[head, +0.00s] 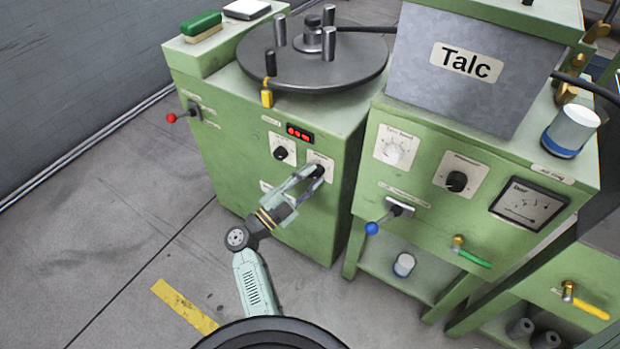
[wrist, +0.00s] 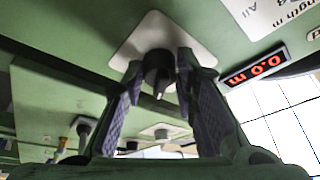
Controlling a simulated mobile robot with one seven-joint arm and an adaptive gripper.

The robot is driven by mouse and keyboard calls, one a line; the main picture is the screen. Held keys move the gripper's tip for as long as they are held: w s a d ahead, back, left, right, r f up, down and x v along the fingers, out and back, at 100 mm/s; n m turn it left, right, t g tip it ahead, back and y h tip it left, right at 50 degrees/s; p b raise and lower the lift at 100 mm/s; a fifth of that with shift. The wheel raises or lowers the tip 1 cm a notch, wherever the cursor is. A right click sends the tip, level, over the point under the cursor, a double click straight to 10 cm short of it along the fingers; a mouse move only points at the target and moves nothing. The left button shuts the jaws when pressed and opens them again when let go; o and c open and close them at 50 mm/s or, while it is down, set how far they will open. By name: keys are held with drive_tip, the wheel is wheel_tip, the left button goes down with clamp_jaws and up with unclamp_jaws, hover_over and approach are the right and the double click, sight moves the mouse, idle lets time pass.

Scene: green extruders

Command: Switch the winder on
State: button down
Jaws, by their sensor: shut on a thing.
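The winder (head: 235,150) is the green cabinet with a dark round turntable (head: 345,68) on top. Its front has a red-digit display (head: 300,133), which reads 0.0 m in the wrist view (wrist: 257,66). A black knob (head: 281,153) sits on a white plate below the display. A second black knob on a white plate to the right is mostly hidden by my fingers in the head view. My gripper (head: 311,173) is shut on this second knob, which shows between the fingertips in the wrist view (wrist: 157,66). The plate's lettering is unreadable.
A lever with a red ball (head: 171,118) sticks out at the winder's left. The Talc box machine (head: 385,170) stands close on the right, with a blue-ball lever (head: 372,228) projecting. The floor (head: 110,235) at left is clear.

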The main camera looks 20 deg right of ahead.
idle(0.3)
drive_tip(key=c, duration=1.3)
unclamp_jaws()
drive_tip(key=shift+a, duration=0.1)
drive_tip(key=v, duration=1.2)
